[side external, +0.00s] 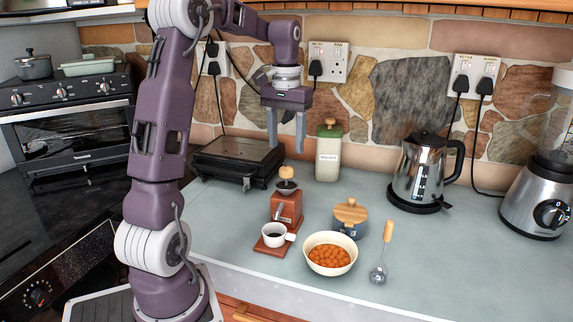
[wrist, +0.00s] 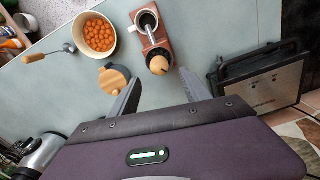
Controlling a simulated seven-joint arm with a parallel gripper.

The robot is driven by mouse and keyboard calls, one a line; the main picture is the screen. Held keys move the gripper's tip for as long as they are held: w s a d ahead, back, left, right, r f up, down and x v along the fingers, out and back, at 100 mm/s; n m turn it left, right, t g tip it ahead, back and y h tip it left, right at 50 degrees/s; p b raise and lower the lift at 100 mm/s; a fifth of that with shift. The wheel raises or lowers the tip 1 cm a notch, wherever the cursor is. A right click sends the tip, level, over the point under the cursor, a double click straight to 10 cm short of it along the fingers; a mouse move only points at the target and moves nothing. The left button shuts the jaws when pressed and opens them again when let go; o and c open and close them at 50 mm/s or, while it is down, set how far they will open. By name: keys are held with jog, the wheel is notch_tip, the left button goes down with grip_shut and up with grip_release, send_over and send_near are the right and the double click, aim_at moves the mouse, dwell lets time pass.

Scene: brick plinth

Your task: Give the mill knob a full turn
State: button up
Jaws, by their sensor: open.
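The mill (side external: 286,206) is a red-brown wooden box on a matching base, standing on the counter. Its round wooden knob (side external: 286,172) sits on top above a dark metal bowl; in the wrist view the knob (wrist: 158,65) shows just beyond the fingertips. A white cup (side external: 273,234) stands on the front of the mill's base. My gripper (side external: 286,146) is open and empty, pointing down above and behind the mill. In the wrist view the fingers of my gripper (wrist: 160,78) are spread apart, with the knob outside the gap, apart from both.
A bowl of orange food (side external: 329,256), a lidded pot (side external: 350,218) and a wooden-handled utensil (side external: 380,266) stand right of the mill. A black grill (side external: 237,160) and a green-lidded jar (side external: 329,151) stand behind. A kettle (side external: 420,170) and blender (side external: 540,195) are farther right.

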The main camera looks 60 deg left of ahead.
aim_at(286, 168)
notch_tip(286, 168, down, 7)
jog(key=shift+r, duration=0.1)
grip_shut()
dwell(0.3)
jog(key=shift+m, duration=0.4)
jog(key=m, duration=1.3)
jog(key=shift+m, duration=0.4)
jog(key=m, duration=0.4)
jog(key=shift+m, duration=0.3)
